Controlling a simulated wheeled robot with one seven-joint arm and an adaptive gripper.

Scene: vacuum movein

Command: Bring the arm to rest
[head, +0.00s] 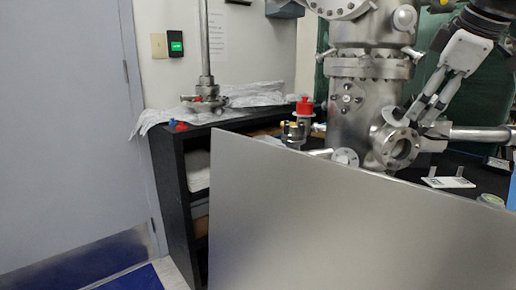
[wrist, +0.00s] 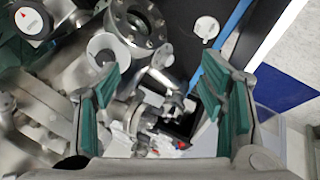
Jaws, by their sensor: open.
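My gripper (head: 418,112) is at the upper right of the head view, at the end of my arm. Its fingers point down and left, in front of the steel vacuum chamber (head: 352,110), close above a round flanged port (head: 398,149). I cannot tell whether they touch it. In the wrist view my gripper (wrist: 166,100) is open, with its green-padded fingers wide apart. Nothing is held between them. Steel fittings and a bolted flange (wrist: 138,24) lie beyond the fingers.
A black shelf unit (head: 172,185) stands left of the chamber, with clear plastic wrap and a red-capped fitting (head: 304,106) on top. A large flat grey surface covers the foreground; I cannot tell what it belongs to. A grey door (head: 65,130) is at left, with blue floor (head: 135,280) below.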

